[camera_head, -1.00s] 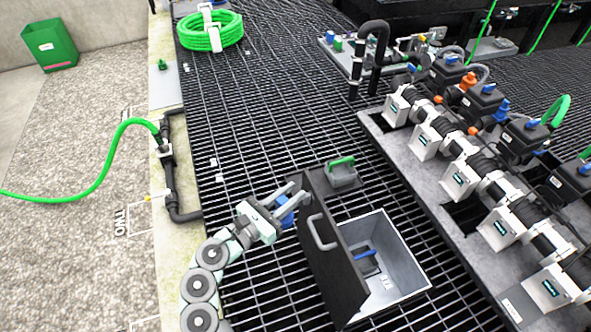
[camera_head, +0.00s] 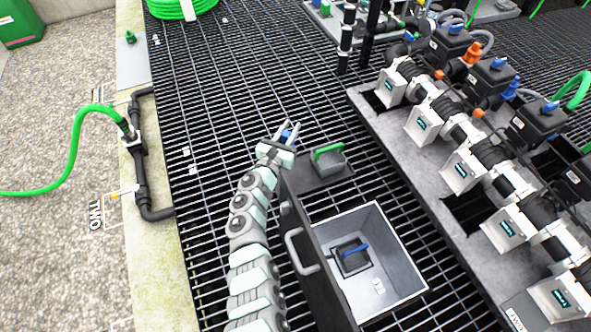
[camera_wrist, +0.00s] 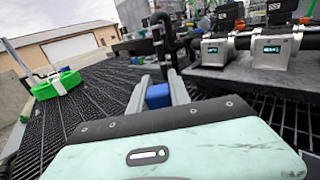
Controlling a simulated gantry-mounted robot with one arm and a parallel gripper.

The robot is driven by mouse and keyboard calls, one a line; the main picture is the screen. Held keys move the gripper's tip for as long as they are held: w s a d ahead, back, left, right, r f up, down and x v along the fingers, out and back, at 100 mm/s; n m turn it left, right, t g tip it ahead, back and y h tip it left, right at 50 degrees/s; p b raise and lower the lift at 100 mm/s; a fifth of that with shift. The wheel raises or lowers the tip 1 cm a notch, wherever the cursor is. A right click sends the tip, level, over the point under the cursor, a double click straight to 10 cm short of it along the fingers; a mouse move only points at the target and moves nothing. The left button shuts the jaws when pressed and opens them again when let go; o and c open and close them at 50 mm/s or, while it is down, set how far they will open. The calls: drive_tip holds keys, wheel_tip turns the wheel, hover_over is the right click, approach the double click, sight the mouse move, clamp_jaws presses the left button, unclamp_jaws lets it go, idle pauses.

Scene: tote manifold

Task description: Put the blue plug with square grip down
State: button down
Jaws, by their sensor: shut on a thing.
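My gripper (camera_head: 287,132) is shut on a blue plug, seen as a small blue patch between the fingers (camera_head: 286,135). In the wrist view the blue plug (camera_wrist: 158,95) shows as a blue block between the two pale fingers of the gripper (camera_wrist: 160,88). Its lower part is hidden by my wrist, so its grip shape is not clear. In the head view the gripper is over the black grating (camera_head: 215,110), just beyond and left of the open box lid. I cannot tell its height above the grating.
An open grey metal box (camera_head: 408,262) holds a dark block with a blue handle (camera_head: 352,252). Its dark lid (camera_head: 315,265) stands up close to my arm. A pipe manifold (camera_head: 470,150) is at right.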

wheel_tip(320, 180, down, 20)
drive_tip(key=b, duration=1.4)
drive_tip(key=shift+s+a+b, duration=0.1)
drive_tip(key=shift+s+b, duration=0.05)
drive_tip(key=shift+b, duration=0.15)
drive_tip(key=shift+r, duration=0.2)
drive_tip(key=c, duration=1.2)
unclamp_jaws()
drive_tip(key=shift+f, duration=0.15)
drive_tip(key=shift+r, duration=0.2)
drive_tip(key=p+v, duration=0.5)
drive_tip(key=v, duration=0.1)
drive_tip(key=shift+s+r, duration=0.1)
drive_tip(key=shift+r, duration=0.05)
drive_tip(key=shift+s+a+f+p, duration=0.2)
drive_tip(key=shift+s+p, duration=0.1)
drive_tip(key=shift+s, duration=0.3)
